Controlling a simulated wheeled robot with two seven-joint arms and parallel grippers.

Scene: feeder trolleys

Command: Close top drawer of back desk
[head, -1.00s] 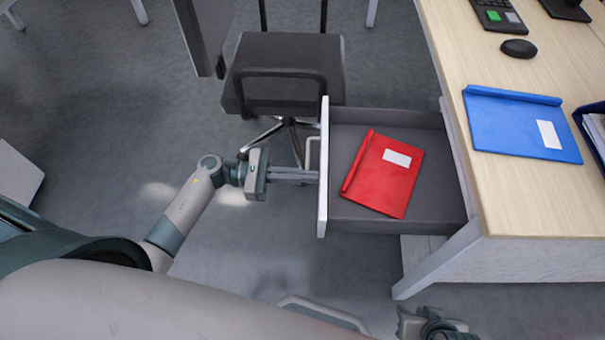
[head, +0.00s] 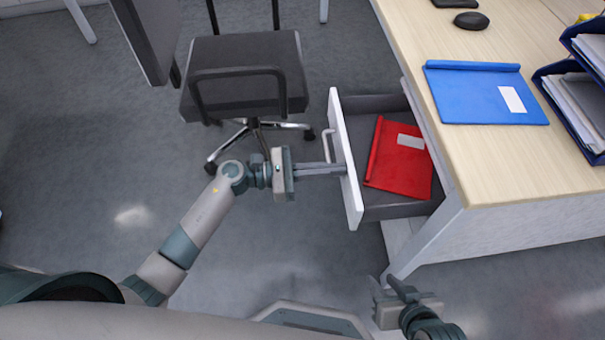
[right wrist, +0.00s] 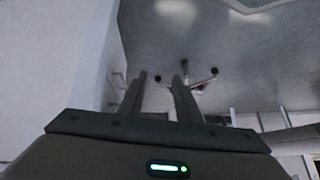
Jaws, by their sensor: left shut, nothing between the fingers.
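The top drawer of the desk is partly open, with its white front panel (head: 342,140) facing left and a handle (head: 327,146) on it. A red folder (head: 402,160) lies inside the drawer. My left gripper (head: 340,169) is shut and empty, its fingertips at the outer face of the drawer front, just below the handle in the picture. They appear to touch the panel.
The wooden desk top (head: 480,165) holds a blue folder (head: 487,92), a black mouse (head: 471,20) and blue paper trays (head: 570,105). A dark chair (head: 245,75) stands close behind my left gripper. The floor at left is clear.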

